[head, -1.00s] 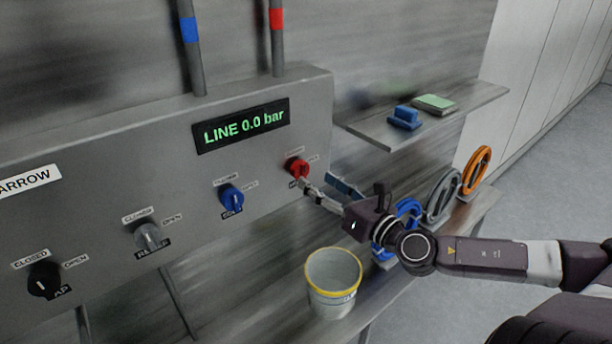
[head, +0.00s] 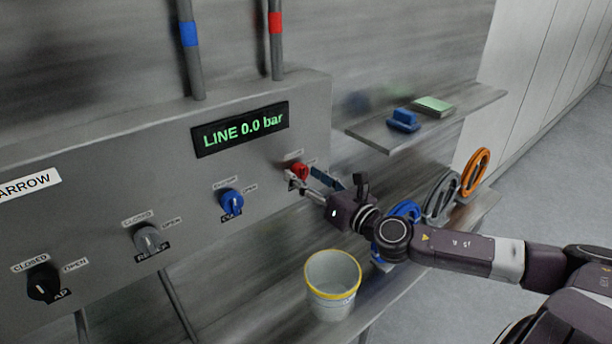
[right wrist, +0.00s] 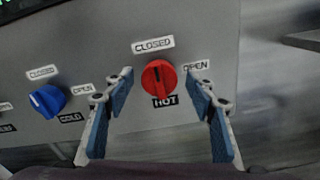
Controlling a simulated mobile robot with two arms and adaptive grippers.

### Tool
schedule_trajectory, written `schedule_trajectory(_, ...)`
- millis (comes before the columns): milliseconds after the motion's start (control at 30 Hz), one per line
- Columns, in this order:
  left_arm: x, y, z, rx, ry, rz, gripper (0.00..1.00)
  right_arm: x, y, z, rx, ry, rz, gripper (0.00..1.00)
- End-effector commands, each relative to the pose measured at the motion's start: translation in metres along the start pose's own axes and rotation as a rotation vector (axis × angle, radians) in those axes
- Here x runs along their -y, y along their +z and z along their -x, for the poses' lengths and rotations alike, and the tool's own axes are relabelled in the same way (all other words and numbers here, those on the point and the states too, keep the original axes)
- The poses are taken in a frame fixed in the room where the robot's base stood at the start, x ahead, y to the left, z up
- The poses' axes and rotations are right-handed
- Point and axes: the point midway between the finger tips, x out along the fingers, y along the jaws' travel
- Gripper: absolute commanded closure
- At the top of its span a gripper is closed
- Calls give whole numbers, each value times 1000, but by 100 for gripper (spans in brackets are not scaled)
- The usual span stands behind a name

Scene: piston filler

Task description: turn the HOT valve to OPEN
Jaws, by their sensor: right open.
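The red HOT valve knob (head: 300,170) is on the right end of the grey panel. In the right wrist view the knob (right wrist: 158,79) has its dark mark upright, toward the CLOSED label (right wrist: 153,44); the OPEN label (right wrist: 196,66) is to its upper right. My right gripper (head: 304,180) is at the knob. In the right wrist view its open fingers (right wrist: 158,82) stand one on each side of the knob, with gaps visible; I cannot tell how far the tips are from the panel. My left gripper is not in view.
The blue COLD knob (head: 231,201) is left of HOT, with a grey knob (head: 147,239) and a black knob (head: 43,283) further left. A display (head: 240,129) reads LINE 0.0 bar. A yellow-rimmed bucket (head: 332,300) stands below. A shelf (head: 372,133) juts out at right.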

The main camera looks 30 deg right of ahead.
Motion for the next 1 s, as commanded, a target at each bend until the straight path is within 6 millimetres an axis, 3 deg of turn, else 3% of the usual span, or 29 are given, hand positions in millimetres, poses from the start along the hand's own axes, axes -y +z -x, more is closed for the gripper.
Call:
schedule_trajectory(333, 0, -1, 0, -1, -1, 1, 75, 0, -1, -2, -1, 1, 0, 49)
schedule_trajectory(733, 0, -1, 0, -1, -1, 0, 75, 0, 0, -2, -1, 0, 0, 91)
schedule_trajectory(1000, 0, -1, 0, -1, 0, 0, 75, 0, 0, -2, 0, 0, -31, 91)
